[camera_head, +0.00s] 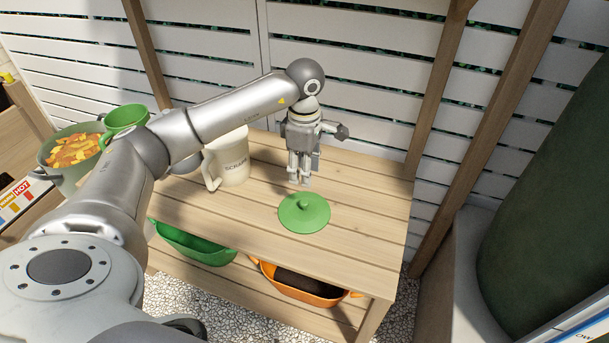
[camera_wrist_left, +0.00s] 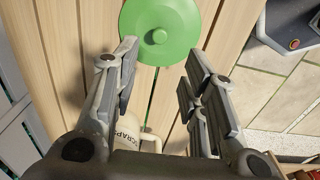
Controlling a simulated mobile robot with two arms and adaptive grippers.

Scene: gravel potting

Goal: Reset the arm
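My left arm comes in from the left across the wooden bench. My left gripper (camera_head: 299,180) points down above the bench, just behind a round green lid (camera_head: 304,214) with a small knob. In the left wrist view the fingers (camera_wrist_left: 158,75) are apart with nothing between them, and the green lid (camera_wrist_left: 160,32) lies on the slats beyond the fingertips. A cream container (camera_head: 232,158) with lettering stands on the bench left of the gripper; part of it shows below the fingers in the wrist view (camera_wrist_left: 128,128). My right gripper is not in view.
A grey-green bucket (camera_head: 66,181) with orange and yellow scraps and a green cup (camera_head: 127,117) are at the left. A green tub (camera_head: 195,246) and an orange tub (camera_head: 303,292) sit on the lower shelf. The bench's front right top is clear. Slatted fence stands behind.

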